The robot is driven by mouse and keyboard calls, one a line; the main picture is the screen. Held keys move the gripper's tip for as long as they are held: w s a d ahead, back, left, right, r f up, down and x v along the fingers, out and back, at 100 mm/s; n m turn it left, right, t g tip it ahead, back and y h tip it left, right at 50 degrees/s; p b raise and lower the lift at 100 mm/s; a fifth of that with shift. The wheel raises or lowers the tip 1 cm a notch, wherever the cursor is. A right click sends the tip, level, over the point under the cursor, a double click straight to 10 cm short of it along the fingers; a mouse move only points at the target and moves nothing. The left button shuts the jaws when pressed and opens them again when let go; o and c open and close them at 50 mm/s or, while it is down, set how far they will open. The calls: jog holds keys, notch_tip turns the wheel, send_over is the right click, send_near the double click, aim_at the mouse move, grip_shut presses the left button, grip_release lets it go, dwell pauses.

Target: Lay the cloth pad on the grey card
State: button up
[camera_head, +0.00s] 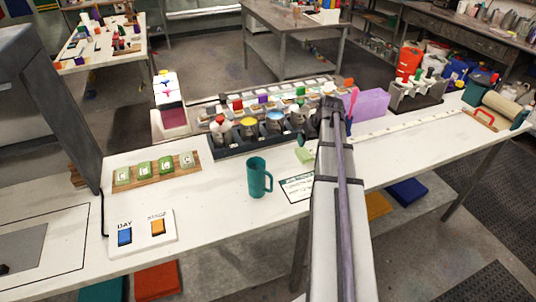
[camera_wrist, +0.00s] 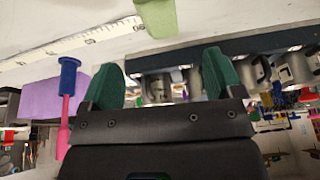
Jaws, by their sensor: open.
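A pale green piece, which looks like the cloth pad (camera_head: 304,155), lies on the white bench just left of my arm, which partly hides it in the head view. It also shows at the top edge of the wrist view (camera_wrist: 158,17), cut off by the frame and apart from the fingers. A flat grey rectangle, which looks like the grey card (camera_head: 22,246), lies inside a dark outline at the bench's left end. My gripper (camera_wrist: 160,78) is open, its green fingertips wide apart with nothing held between them.
A teal mug (camera_head: 258,177) stands near the front edge beside a printed card (camera_head: 297,188). A dark rack (camera_head: 258,140) of pots stands behind. A purple block (camera_head: 370,105) and long ruler (camera_head: 420,125) lie right.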

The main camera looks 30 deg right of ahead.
jog(key=b, duration=0.6)
send_over(305, 152)
jog(key=s, duration=0.2)
jog(key=shift+n, duration=0.3)
jog(key=f, duration=0.5)
jog(key=shift+s+a+f, duration=0.15)
jog(key=shift+s+a, duration=0.05)
jog(key=shift+w, duration=0.15)
jog(key=shift+p, duration=0.3)
jog(key=b+x, duration=0.5)
jog(key=shift+f, duration=0.15)
jog(key=shift+r, duration=0.25)
jog(key=shift+c, duration=0.4)
jog(key=c, duration=1)
jog(key=shift+r+p, duration=0.1)
jog(key=shift+p, duration=0.2)
